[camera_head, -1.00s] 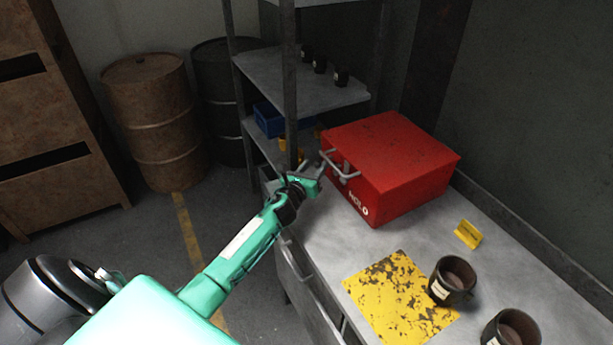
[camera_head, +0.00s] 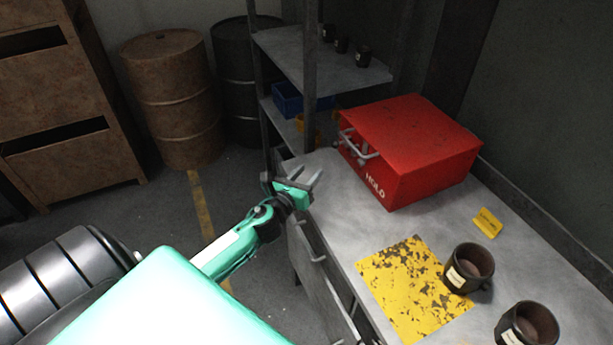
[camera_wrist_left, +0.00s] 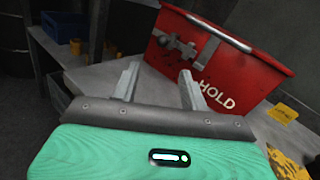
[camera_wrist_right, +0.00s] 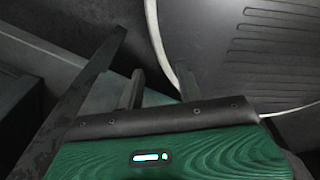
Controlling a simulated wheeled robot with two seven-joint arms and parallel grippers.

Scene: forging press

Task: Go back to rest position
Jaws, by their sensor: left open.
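My left gripper (camera_head: 308,178) is open and empty beside the left edge of the grey workbench (camera_head: 335,215), apart from the red HOLD box (camera_head: 412,150). In the left wrist view the fingers of my left gripper (camera_wrist_left: 158,82) stand apart with nothing between them, and the red box (camera_wrist_left: 232,70) with its metal handle is ahead. The box is shut. My right gripper (camera_wrist_right: 162,88) shows only in its own wrist view, where its fingers stand apart with nothing seen between them.
A yellow worn mat (camera_head: 400,290), two dark cups (camera_head: 468,268) (camera_head: 526,326) and a small yellow sign (camera_head: 487,223) are on the bench. A metal shelf (camera_head: 320,65) with a blue bin (camera_head: 288,98) stands behind. Rusty drum (camera_head: 170,100) and cabinet (camera_head: 60,110) stand at the left.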

